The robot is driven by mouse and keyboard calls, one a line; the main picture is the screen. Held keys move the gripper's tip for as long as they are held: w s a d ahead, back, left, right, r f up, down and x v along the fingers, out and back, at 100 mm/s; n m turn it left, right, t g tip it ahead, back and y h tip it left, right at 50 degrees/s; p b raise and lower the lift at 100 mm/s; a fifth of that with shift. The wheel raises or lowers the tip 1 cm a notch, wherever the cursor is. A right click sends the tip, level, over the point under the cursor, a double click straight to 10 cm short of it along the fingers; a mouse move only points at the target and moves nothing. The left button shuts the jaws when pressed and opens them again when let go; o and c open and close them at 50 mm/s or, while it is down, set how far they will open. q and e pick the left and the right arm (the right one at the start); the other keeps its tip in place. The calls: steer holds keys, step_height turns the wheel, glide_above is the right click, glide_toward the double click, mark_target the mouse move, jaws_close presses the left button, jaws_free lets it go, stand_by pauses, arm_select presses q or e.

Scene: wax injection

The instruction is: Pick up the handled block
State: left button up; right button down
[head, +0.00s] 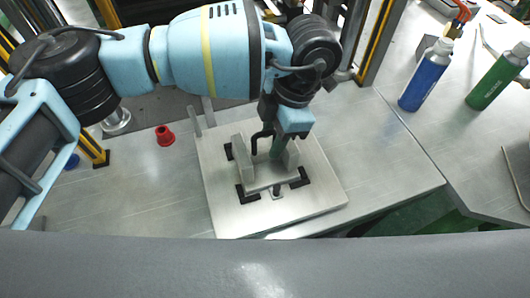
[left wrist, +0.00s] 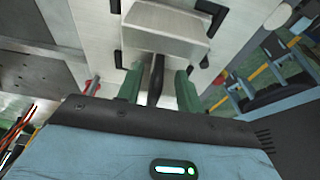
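The handled block (head: 264,178) is a grey metal block with upright side pieces, sitting on a flat square metal plate (head: 322,198) on the table. In the left wrist view, the grey block (left wrist: 165,30) and its black handle (left wrist: 155,80) show. My left gripper (head: 270,143) is right above the block, pointing down. Its two green fingers (left wrist: 158,88) stand on either side of the black handle, with gaps between, so it is open. The arm partly hides the handle in the head view. My right gripper is in neither view.
A red cap-like part (head: 165,135) lies left of the plate. A blue bottle (head: 426,75) and a green bottle (head: 498,77) stand on the table at the right. Black corner brackets (head: 247,194) sit around the block. A machine frame with yellow-black posts (head: 379,40) stands behind.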

mark_target(265, 150)
arm_select(q)
steer(key=shift+x, duration=1.85)
steer(key=shift+w+a, duration=0.15)
steer(key=shift+w, duration=0.05)
jaws_close()
steer(key=shift+r, duration=0.15)
